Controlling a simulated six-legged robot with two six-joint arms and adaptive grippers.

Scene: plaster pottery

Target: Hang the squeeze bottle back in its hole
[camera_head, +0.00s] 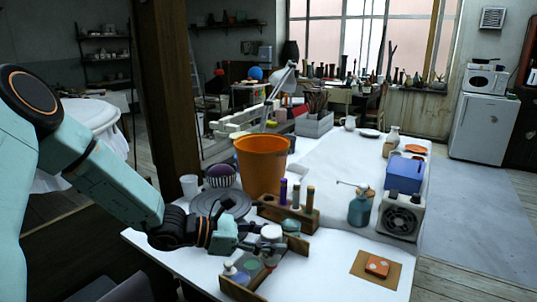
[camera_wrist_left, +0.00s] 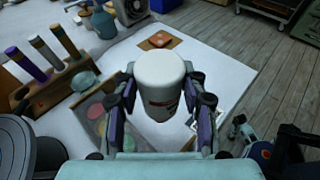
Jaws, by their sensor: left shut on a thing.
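A white bottle (camera_wrist_left: 160,85) with a rounded end and some dark print low on its side is between the fingers of my left gripper (camera_wrist_left: 160,103). It is probably the squeeze bottle. In the head view my left gripper (camera_head: 246,240) is at the front of the white table, shut on this bottle, whose pale top (camera_head: 271,232) shows above the fingers. The bottle's lower part is hidden. A wooden rack (camera_head: 290,211) holding several coloured tubes stands just behind the gripper. I cannot make out which hole is the bottle's. My right gripper is not in view.
A wooden-edged tray (camera_head: 240,291) with coloured round pads lies below the gripper. An orange bucket (camera_head: 262,165) and a grey wheel (camera_head: 221,203) stand behind and left. A teal spray bottle (camera_head: 359,208) and an orange block (camera_head: 377,266) are to the right, with bare tabletop between.

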